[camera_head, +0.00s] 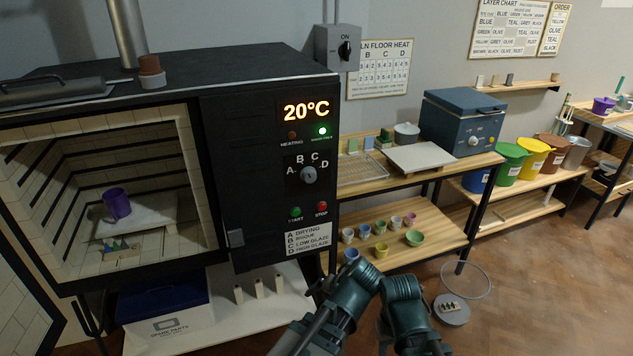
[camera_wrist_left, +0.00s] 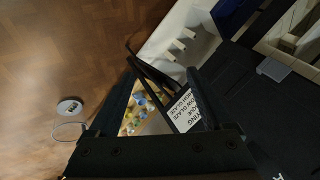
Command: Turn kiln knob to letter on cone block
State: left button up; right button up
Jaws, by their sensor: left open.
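The round grey kiln knob (camera_head: 309,174) is on the black control panel, with letters A, B, C and D around its upper side. I cannot tell exactly where its pointer stands. My left gripper (camera_head: 320,288) is below the panel, well apart from the knob, and partly hidden. In the left wrist view its two fingers (camera_wrist_left: 162,78) are spread and empty, with the white program label (camera_wrist_left: 183,109) beyond them. My right gripper does not show.
The kiln display (camera_head: 306,111) reads 20°C and a green light is lit. A purple mug (camera_head: 117,203) stands on the kiln shelf. Green START (camera_head: 295,212) and red STOP (camera_head: 321,207) buttons lie below the knob. A shelf with small cups (camera_head: 414,238) stands to the right.

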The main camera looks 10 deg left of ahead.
pick_arm(q)
jog(key=w+a+r+n+t+y, duration=0.1)
jog(key=w+a+r+t+y, duration=0.35)
jog(key=w+r, duration=0.35)
jog(key=m+t+b, duration=0.2)
jog(key=t, duration=0.5)
send_near(311, 178)
jog(key=shift+y, duration=0.25)
jog(key=x, duration=0.9)
jog(key=shift+w+f, duration=0.1)
jog(key=shift+w, duration=0.1)
jog(key=c, duration=1.2)
